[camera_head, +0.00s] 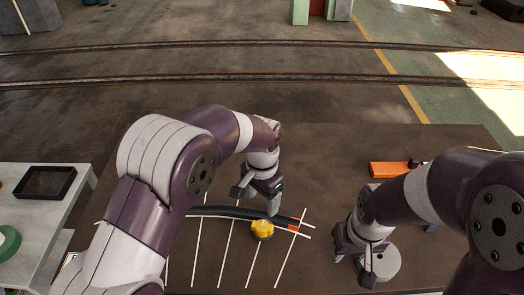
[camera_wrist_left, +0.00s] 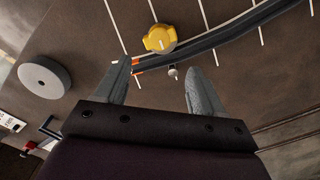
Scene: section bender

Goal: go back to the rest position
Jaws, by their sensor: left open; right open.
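My left gripper (camera_head: 268,205) is over the table, above the dark curved bar (camera_head: 225,211). In the left wrist view its two fingers (camera_wrist_left: 160,82) are apart with nothing held between them. The bar (camera_wrist_left: 215,42) lies beyond the fingertips there, with an orange mark at its end. A yellow knob-like piece (camera_head: 262,229) sits beside the bar; it also shows in the left wrist view (camera_wrist_left: 159,39). My right gripper (camera_head: 360,262) is open, low at the right, by a grey round disc (camera_head: 386,264); its fingertips are partly hard to make out.
The brown table (camera_head: 330,150) bears several white lines. An orange block (camera_head: 389,169) lies at the back right. A side table (camera_head: 30,235) at left holds a black tray (camera_head: 45,183) and a green ring (camera_head: 8,243). Rails cross the floor behind.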

